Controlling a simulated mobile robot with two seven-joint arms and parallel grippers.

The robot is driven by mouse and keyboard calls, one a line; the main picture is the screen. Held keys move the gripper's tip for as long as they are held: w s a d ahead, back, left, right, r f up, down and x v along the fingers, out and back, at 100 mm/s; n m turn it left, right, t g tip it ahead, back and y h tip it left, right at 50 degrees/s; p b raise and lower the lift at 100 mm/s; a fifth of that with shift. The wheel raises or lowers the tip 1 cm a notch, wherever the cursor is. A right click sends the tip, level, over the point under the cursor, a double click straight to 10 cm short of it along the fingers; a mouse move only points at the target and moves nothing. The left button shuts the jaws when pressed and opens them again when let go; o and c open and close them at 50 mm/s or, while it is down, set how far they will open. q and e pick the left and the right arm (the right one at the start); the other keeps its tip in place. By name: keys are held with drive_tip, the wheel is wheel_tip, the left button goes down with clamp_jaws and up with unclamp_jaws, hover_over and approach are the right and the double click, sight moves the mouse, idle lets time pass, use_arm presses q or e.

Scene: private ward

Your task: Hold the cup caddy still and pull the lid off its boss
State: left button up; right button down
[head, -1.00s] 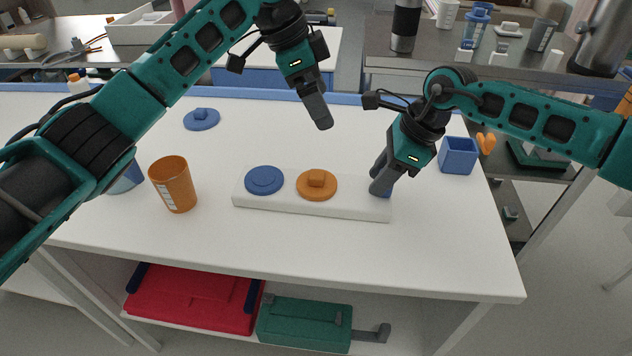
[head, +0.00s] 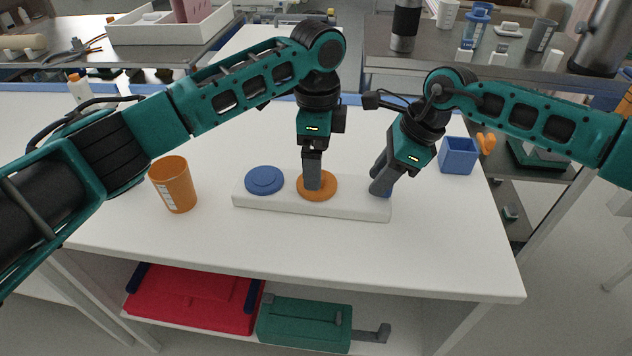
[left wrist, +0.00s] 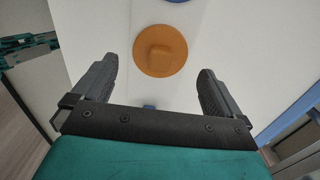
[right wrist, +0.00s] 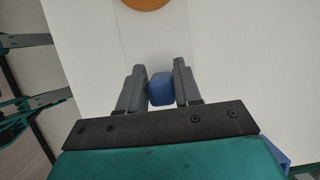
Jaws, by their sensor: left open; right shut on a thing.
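The cup caddy (head: 350,207) is a long white block lying on the table. Its right end has a blue grip (right wrist: 160,88), and my right gripper (head: 381,190) is shut on it. An orange lid (head: 329,190) with a raised square knob sits at the middle of the caddy; it also shows in the left wrist view (left wrist: 160,50). My left gripper (head: 312,188) is open and points down over the orange lid, partly hiding it. In the left wrist view the lid lies beyond the fingertips, not visibly clamped. A blue disc (head: 264,180) sits on the caddy's left part.
An orange cup (head: 173,184) stands left of the caddy. A blue square container (head: 458,156) stands at the right behind my right gripper. The table front (head: 300,245) is clear. A red case (head: 190,300) and a green case (head: 305,325) lie on the shelf below.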

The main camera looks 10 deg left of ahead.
use_arm(q)
drive_tip(key=shift+f, duration=2.25)
use_arm(e)
drive_tip(key=shift+s+f, duration=0.1)
drive_tip(key=shift+f, duration=0.1)
use_arm(q)
drive_tip(key=c, duration=1.2)
drive_tip(key=shift+r, duration=0.15)
drive_tip(key=shift+r, duration=0.6)
drive_tip(key=shift+r, duration=2.35)
drive_tip(key=shift+r, duration=1.2)
